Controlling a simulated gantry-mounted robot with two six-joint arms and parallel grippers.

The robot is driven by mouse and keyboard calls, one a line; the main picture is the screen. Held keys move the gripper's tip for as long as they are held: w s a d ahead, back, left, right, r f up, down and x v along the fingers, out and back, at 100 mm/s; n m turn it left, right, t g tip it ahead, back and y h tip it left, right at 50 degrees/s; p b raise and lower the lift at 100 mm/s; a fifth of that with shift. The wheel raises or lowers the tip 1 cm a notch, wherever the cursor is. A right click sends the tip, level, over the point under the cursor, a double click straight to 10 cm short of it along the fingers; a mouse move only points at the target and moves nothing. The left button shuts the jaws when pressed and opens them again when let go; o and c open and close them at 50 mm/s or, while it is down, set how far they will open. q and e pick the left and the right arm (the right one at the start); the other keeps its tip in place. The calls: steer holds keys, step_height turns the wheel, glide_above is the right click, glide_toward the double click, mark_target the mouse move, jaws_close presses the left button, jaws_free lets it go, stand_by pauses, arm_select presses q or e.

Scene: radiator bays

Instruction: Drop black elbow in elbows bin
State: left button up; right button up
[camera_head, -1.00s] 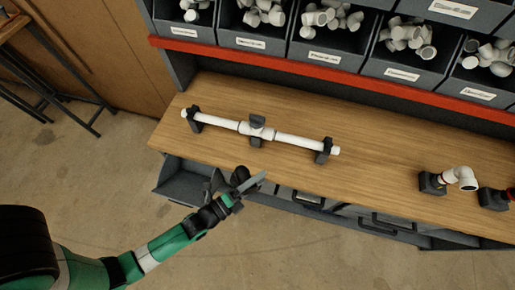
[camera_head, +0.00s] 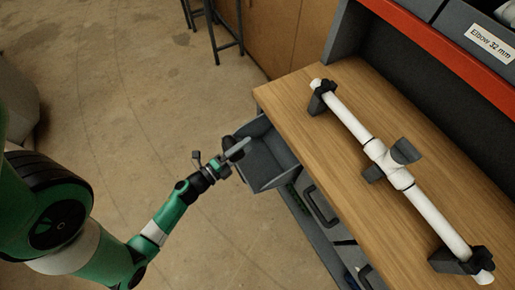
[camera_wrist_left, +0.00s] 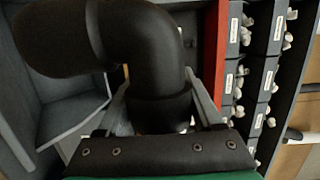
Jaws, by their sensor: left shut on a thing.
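My left gripper (camera_head: 238,150) is shut on the black elbow, beside the open grey drawer in the head view. The black elbow (camera_wrist_left: 145,45) fills the upper middle of the left wrist view, with one end between the two grey fingers and the other bent to the left. In the head view the elbow is small and dark against the fingers. A grey bin (camera_head: 455,22) at the upper right carries a label reading "Elbow 32 mm"; its inside is mostly cut off. My right gripper is out of view.
The open grey drawer (camera_head: 277,178) sticks out under the wooden workbench (camera_head: 290,92). It looks empty. A white pipe assembly (camera_head: 345,118) lies in dark holders on the bench. A red rail (camera_head: 440,48) runs under the bins.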

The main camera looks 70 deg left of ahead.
arm_select(q)
steer(key=shift+s+a+f, duration=0.25)
steer(key=shift+a+f, duration=0.2)
steer(key=shift+f, duration=0.25)
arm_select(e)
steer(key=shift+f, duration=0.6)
arm_select(q)
steer(key=shift+f, duration=0.1)
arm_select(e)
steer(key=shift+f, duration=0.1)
arm_select(q)
steer(key=w+f+b, duration=0.8)
steer(key=f+b, duration=0.1)
steer(key=b, duration=0.3)
steer(key=shift+a+f, duration=0.15)
steer(key=shift+a, duration=0.25)
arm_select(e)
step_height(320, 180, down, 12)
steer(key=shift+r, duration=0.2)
arm_select(q)
steer(key=o, duration=1.5)
steer(key=shift+c, duration=0.2)
